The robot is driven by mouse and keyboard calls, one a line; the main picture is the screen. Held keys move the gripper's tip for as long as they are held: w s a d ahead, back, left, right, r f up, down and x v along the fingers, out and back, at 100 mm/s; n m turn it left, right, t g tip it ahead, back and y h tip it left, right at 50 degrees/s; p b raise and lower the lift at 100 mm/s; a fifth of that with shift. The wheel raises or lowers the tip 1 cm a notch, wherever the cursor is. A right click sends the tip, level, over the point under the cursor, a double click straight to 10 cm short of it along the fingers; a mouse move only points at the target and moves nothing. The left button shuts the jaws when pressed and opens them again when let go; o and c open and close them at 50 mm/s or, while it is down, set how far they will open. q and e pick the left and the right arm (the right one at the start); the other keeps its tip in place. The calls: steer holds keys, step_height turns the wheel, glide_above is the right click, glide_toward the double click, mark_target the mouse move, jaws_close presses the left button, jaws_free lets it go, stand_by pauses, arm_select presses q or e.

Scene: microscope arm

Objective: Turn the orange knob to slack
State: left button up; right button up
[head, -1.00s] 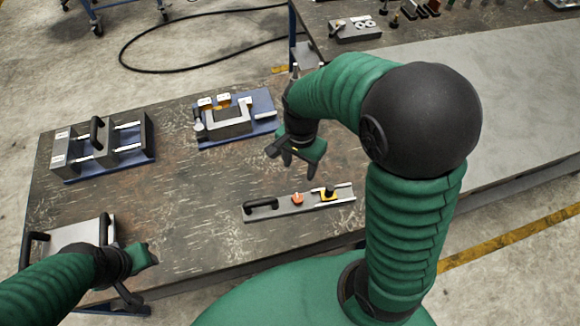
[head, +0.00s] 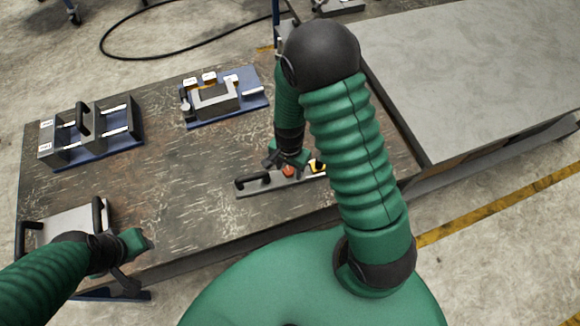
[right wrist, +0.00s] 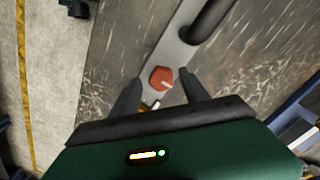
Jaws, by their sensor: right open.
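The orange knob (head: 288,171) sits on a grey bar-shaped fixture (head: 250,188) on the table. In the right wrist view the knob (right wrist: 161,79) has a pale mark on its top and lies between and just beyond my right gripper's (right wrist: 160,90) two dark fingers. My right gripper (head: 287,160) is open, pointing down above the knob and partly covering it in the head view; I cannot tell whether a finger touches it. My left gripper (head: 142,243) is at the lower left, away from the fixture; its jaw opening is unclear.
A black handle (head: 253,181) stands on the fixture's left end, and a yellow part (head: 318,165) lies right of the knob. Two blue-based fixtures (head: 92,135) (head: 225,97) stand at the back. A grey panel with black handles (head: 72,222) is near my left arm. The table's middle is clear.

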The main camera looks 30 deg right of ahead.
steer(key=shift+w+a, duration=0.1)
steer(key=shift+a, duration=0.35)
steer(key=shift+c, duration=0.3)
steer(key=shift+a, duration=0.1)
steer(key=shift+c, duration=1.3)
steer(key=shift+w, duration=0.1)
steer(key=shift+c, duration=1.2)
steer(key=shift+d, duration=0.55)
jaws_close()
arm_select(q)
steer(key=shift+w+a, duration=0.1)
steer(key=shift+a, duration=0.1)
steer(key=shift+a, duration=0.15)
arm_select(e)
steer(key=shift+a, duration=0.2)
